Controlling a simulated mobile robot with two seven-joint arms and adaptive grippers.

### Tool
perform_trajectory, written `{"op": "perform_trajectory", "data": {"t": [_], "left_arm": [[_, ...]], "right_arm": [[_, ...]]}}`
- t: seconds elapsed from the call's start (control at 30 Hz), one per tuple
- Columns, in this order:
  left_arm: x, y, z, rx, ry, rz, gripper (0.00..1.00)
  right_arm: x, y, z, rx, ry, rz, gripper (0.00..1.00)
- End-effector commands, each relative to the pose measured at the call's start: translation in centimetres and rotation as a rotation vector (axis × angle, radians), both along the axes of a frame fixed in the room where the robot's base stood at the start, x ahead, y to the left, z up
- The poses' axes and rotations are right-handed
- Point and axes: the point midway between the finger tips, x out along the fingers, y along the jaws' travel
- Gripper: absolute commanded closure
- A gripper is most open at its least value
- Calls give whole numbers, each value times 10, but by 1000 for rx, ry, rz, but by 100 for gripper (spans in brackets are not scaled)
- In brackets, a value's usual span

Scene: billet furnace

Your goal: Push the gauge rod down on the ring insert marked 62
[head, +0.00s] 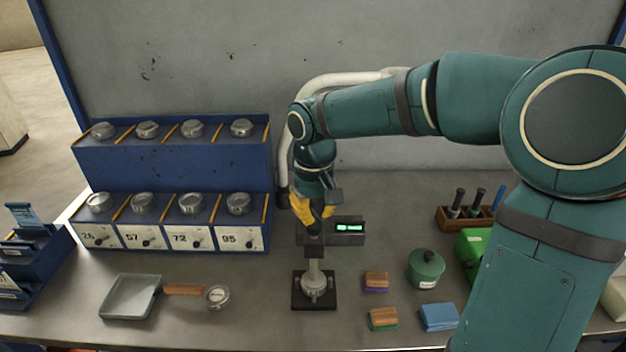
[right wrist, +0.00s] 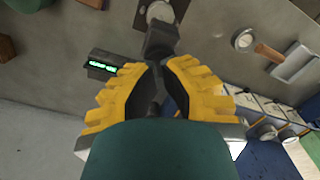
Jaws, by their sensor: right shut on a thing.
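My right gripper (head: 314,209) has yellow fingers and is shut on the dark top of the gauge rod (head: 315,226), above the gauge stand. In the right wrist view, the dark rod top (right wrist: 160,42) runs between the fingers of my right gripper (right wrist: 160,78). The gauge has a lit green display (head: 350,228). Below the rod, a metal ring insert (head: 314,286) sits on the dark square base (head: 300,304); I cannot read a number on it. Whether the rod tip touches the ring cannot be told. My left gripper is not in view.
A blue two-tier rack (head: 170,168) with ring inserts and labels 26, 57, 72, 95 stands left. A handled tray (head: 131,297) and a loose ring (head: 218,296) lie in front. Wooden-topped blocks (head: 376,282), a green pot (head: 426,268) and a blue pad (head: 438,317) lie right.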

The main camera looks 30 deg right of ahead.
Motion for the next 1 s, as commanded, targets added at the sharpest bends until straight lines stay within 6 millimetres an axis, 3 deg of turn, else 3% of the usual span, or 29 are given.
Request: {"op": "perform_trajectory", "data": {"t": [0.7,1.0], "left_arm": [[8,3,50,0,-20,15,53],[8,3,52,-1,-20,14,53]], "right_arm": [[0,0,55,0,-2,0,100],[0,0,57,0,-1,0,100]]}}
